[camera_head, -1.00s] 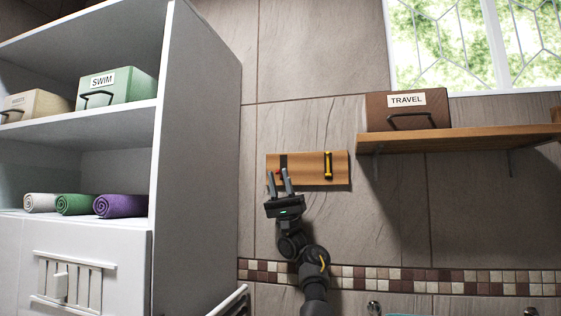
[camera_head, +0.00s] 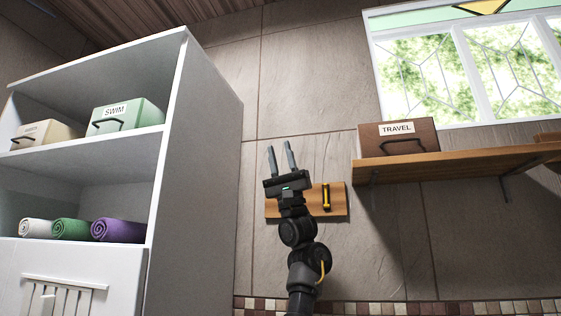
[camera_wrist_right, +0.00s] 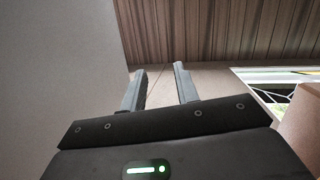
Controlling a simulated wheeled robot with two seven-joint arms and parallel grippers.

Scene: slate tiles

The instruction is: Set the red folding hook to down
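A wooden hook board (camera_head: 338,205) is fixed to the tiled wall. A yellow hook (camera_head: 326,197) hangs on its right part. The red folding hook does not show now; my right gripper and wrist cover the left part of the board. My right gripper (camera_head: 281,158) points upward in front of the wall, its fingertips above the board. Its two fingers are apart with nothing between them, as the right wrist view also shows (camera_wrist_right: 158,88). My left gripper is not in view.
A shelf unit (camera_head: 195,150) with boxes and rolled towels stands at the left. A wooden shelf (camera_head: 455,165) bearing a TRAVEL box (camera_head: 398,139) sticks out at the right, near the board. The wall above the gripper is clear.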

